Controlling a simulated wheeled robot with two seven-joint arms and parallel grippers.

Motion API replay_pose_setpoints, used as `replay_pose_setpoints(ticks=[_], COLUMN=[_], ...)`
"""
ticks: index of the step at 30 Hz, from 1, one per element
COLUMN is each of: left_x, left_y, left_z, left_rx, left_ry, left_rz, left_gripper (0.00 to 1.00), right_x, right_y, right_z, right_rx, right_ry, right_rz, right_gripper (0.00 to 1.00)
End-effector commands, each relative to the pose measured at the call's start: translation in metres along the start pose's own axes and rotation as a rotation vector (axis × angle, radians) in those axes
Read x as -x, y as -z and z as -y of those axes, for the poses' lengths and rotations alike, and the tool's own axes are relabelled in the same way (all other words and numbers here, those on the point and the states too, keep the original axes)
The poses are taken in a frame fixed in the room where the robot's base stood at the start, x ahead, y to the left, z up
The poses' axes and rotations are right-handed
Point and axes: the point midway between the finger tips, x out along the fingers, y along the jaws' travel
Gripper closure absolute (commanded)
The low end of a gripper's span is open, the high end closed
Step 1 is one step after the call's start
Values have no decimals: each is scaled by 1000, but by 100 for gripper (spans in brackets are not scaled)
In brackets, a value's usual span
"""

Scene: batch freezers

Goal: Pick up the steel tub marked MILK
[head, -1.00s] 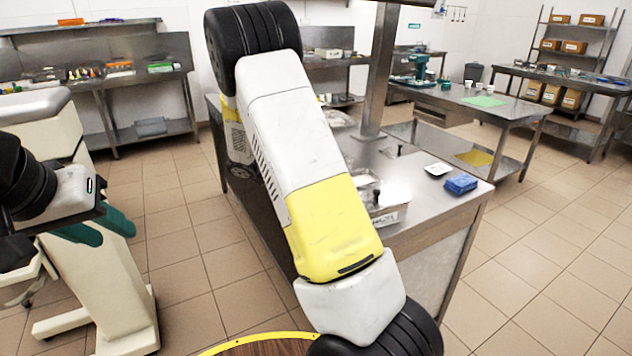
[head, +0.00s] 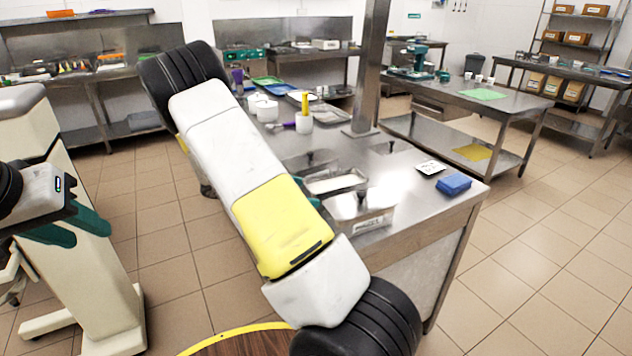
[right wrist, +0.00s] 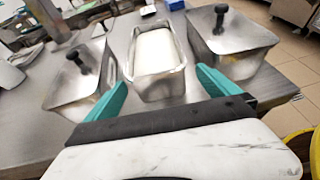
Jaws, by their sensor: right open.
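An open steel tub with white contents (right wrist: 160,88) stands between two lidded steel tubs, one at left (right wrist: 75,85) and one at right (right wrist: 230,45), each with a black knob. I cannot read MILK on any of them. My right gripper (right wrist: 160,92) is open, its teal fingers apart at the near end of the open tub, and empty. In the head view the open tub (head: 338,185) lies on the steel counter behind a near tub with a small label (head: 372,222). My left gripper (head: 68,228) is open and empty, away from the counter.
A steel post (head: 370,70) rises from the counter. White containers (head: 267,111) and trays stand further back. Bare counter lies right of the tubs.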

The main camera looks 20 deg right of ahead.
Motion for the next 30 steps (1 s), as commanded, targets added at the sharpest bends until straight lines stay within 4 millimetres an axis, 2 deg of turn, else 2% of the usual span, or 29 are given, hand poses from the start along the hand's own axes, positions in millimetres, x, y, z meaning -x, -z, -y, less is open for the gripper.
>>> replay_pose_setpoints(ticks=[5, 14, 23, 30], left_x=[0, 0, 0, 0], left_y=[0, 0, 0, 0], left_z=[0, 0, 0, 0], left_rx=[1, 1, 1, 1], left_ry=[0, 0, 0, 0], left_rz=[1, 1, 1, 1], left_gripper=[64, 64, 64, 64], right_x=[-4, -33, -74, -77], right_y=[1, 1, 0, 1], right_z=[0, -1, -3, -4], right_rx=[1, -1, 1, 0], right_ry=[0, -1, 0, -2], right_rz=[0, -1, 0, -2], right_gripper=[0, 0, 0, 0])
